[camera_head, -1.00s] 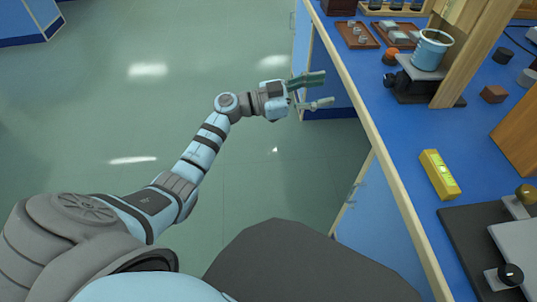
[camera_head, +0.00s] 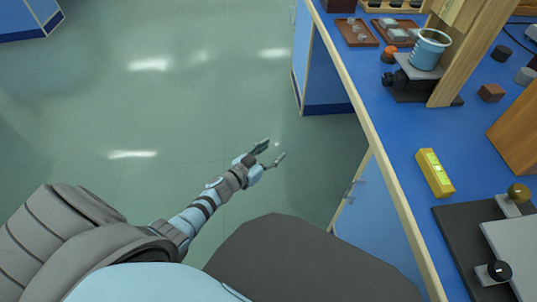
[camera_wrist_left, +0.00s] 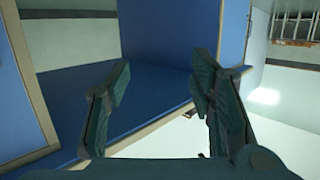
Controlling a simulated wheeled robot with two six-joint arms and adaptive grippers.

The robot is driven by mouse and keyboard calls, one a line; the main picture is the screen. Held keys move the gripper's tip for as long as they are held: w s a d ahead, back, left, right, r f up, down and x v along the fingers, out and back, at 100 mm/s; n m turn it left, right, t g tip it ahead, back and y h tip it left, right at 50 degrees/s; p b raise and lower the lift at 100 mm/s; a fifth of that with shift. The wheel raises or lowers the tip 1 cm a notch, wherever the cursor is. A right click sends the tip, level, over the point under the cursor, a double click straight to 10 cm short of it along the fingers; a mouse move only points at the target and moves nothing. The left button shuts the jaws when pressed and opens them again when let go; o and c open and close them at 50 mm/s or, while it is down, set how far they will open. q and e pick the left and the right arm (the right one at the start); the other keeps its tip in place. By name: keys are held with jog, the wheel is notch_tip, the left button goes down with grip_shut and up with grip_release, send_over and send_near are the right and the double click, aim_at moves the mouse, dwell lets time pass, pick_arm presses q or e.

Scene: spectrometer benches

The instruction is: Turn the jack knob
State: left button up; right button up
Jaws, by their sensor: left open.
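A small lab jack (camera_head: 415,88) stands on the blue bench at the upper right, with a light-blue cup (camera_head: 429,50) on its top plate. A dark jack knob (camera_head: 388,80) sticks out on the jack's left side, towards the bench edge. My left gripper (camera_head: 272,152) is open and empty over the floor, left of the bench and well apart from the jack. In the left wrist view its two fingers (camera_wrist_left: 160,80) are spread, with blue bench panels behind them. The jack does not show there. My right gripper is not in view.
A wooden post (camera_head: 458,60) stands right beside the jack. A yellow level (camera_head: 435,173) lies on the bench (camera_head: 395,140), and a dark plate with knobs (camera_head: 460,235) is nearer. The bench edge lies between my left gripper and the jack. The floor is clear.

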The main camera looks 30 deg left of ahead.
pick_arm(q)
jog(key=shift+s+a+f, duration=0.15)
jog(key=shift+s+f, duration=0.2)
jog(key=shift+f, duration=0.25)
jog(key=shift+r, duration=0.1)
